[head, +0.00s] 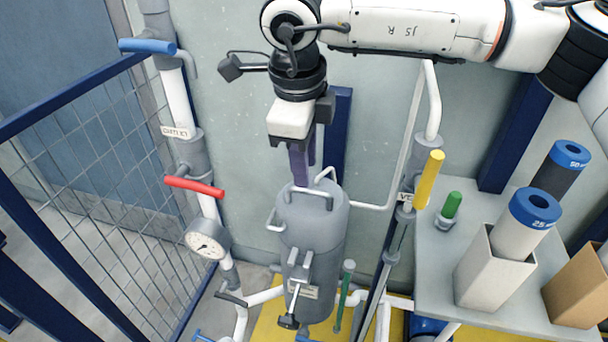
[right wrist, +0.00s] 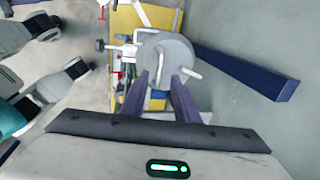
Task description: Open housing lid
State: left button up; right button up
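The grey cylindrical housing (head: 312,240) stands upright in the middle of the head view. Its round lid (head: 298,210) is seated on top and carries a pale bar handle (head: 318,194). My right gripper (head: 301,182) points down just above the lid, with its purple fingers close to the handle. In the right wrist view the lid (right wrist: 178,50) lies beyond the fingertips (right wrist: 160,80). The two fingers stand apart, with a pale bar showing between them. I cannot tell whether they touch the handle. A T-handled clamp (head: 296,290) is on the housing's front. My left gripper is not seen.
A pipe with a red lever (head: 195,187) and a gauge (head: 207,239) stands left of the housing. A yellow handle (head: 429,179) is to its right. A grey table (head: 437,262) holds filter cartridges in boxes. Mesh fencing (head: 90,180) closes the left side.

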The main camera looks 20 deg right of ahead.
aim_at(305, 193)
jog(key=shift+w+d+f, duration=0.1)
jog(key=shift+w+f, duration=0.05)
jog(key=shift+f, duration=0.7)
jog(key=shift+w+d+f, duration=0.1)
jog(key=shift+w+f, duration=0.05)
jog(key=shift+f, duration=0.7)
jog(key=shift+w+d+f, duration=0.1)
jog(key=shift+w+f, duration=0.05)
jog(key=shift+f, duration=0.7)
grip_shut()
